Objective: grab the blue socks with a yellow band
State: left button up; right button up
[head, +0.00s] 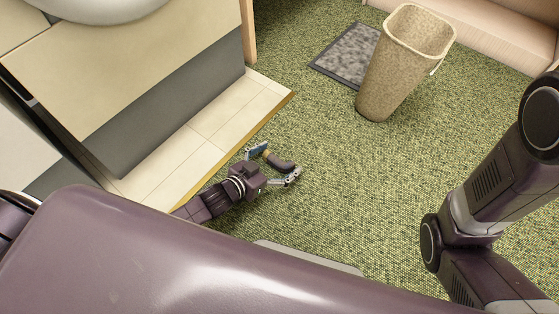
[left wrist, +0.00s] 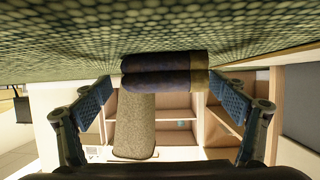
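The blue socks (head: 283,164) are a dark rolled pair lying on the green carpet, with the yellow band (head: 264,152) at one end. My left gripper (head: 275,164) is low at the floor with its fingers spread around the socks. In the left wrist view, the socks (left wrist: 160,73) lie across the gap between the two open fingers of my left gripper (left wrist: 160,88). The band end (left wrist: 200,78) is close to the right finger; whether they touch is unclear. The left finger is apart from the socks. My right gripper is not in view.
A tan wastebasket (head: 400,75) stands on the carpet (head: 330,190) by a grey mat (head: 347,55). A tiled raised step (head: 205,140) with a wooden edge lies left of my left gripper. Open carpet lies to the right.

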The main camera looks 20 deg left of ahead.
pick_arm(q)
jog(key=c, duration=1)
jog(key=shift+r, duration=0.15)
